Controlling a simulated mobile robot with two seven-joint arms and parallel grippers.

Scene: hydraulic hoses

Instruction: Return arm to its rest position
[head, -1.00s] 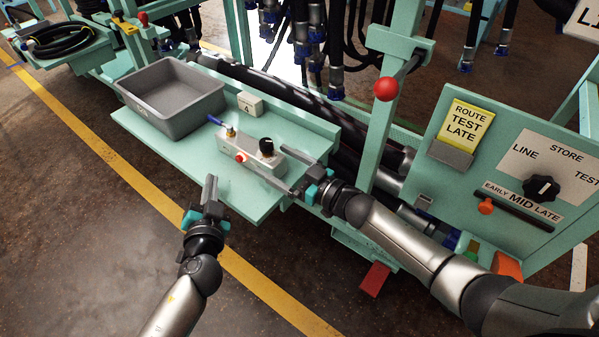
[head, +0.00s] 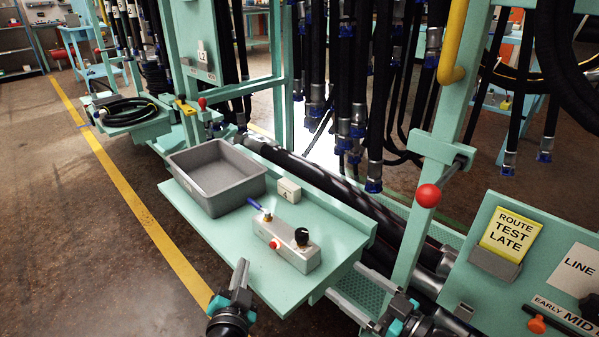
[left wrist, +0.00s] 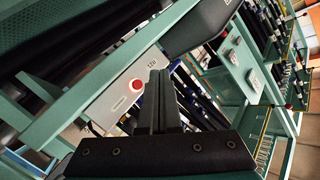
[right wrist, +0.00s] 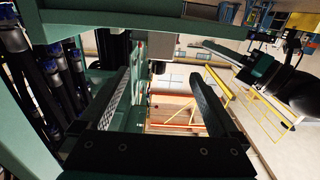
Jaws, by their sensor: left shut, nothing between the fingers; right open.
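My left gripper (head: 241,277) is shut and empty, just off the front edge of the green bench shelf. Its closed fingers also show in the left wrist view (left wrist: 160,98). My right gripper (head: 345,280) is open and empty at the right end of the shelf, low in the head view. In the right wrist view its two fingers stand wide apart (right wrist: 160,80) with nothing held between them. Both forearms are mostly cut off by the bottom of the head view.
The shelf (head: 300,215) carries a grey bin (head: 213,205) and a control box (head: 285,245) with a red button and black knob. A red-ball lever (head: 428,196) and a route panel (head: 510,232) stand right. Hoses hang behind. Open floor (head: 80,220) lies left.

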